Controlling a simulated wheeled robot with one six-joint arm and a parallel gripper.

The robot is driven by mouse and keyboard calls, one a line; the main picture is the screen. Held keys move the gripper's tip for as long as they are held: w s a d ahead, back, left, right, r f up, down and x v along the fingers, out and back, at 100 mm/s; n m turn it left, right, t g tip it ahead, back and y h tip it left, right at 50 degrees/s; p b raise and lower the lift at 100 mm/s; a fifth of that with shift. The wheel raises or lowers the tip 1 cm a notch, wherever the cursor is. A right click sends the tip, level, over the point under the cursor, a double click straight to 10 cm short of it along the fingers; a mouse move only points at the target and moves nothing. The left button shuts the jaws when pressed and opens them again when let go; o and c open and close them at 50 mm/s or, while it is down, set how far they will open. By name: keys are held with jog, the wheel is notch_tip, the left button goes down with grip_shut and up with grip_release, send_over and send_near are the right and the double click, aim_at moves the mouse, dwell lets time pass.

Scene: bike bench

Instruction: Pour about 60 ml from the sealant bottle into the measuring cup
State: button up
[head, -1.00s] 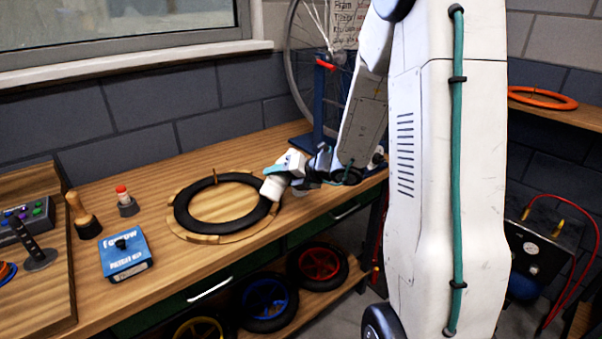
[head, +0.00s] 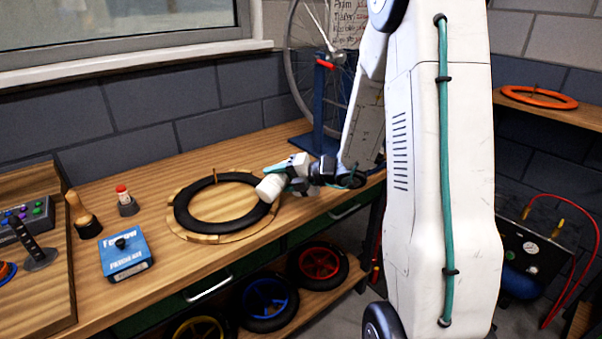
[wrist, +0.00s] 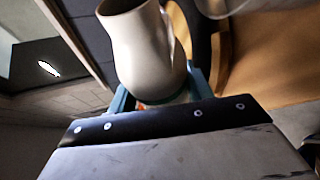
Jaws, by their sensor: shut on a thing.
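The sealant bottle (head: 269,188) is white and held in my gripper (head: 288,179), over the right edge of the black tyre ring on the bench. It looks strongly tilted in the head view, its white end to the left. In the wrist view the bottle (wrist: 148,55) shows its rounded body and narrower open neck between the teal fingers. My gripper is shut on it. A pale, rounded rim (wrist: 236,6) is cut off at the top of the wrist view; it may be the measuring cup, but I cannot tell. No liquid is visible.
The black tyre ring (head: 182,215) lies on a round wooden board. A blue box (head: 126,256), a red-capped item (head: 126,200) and a wooden-handled tool (head: 83,215) stand to the left. A blue stand (head: 325,110) with a wheel is behind my arm.

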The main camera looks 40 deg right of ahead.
jog(key=shift+w+d+f+m+y, duration=0.1)
jog(key=shift+d+m+y, duration=0.2)
jog(key=shift+m+y, duration=0.15)
dwell(0.8)
jog(key=shift+d+r+m+y+p, duration=0.15)
jog(key=shift+r+m+y+p, duration=0.4)
jog(key=shift+r+m, duration=0.6)
dwell(2.9)
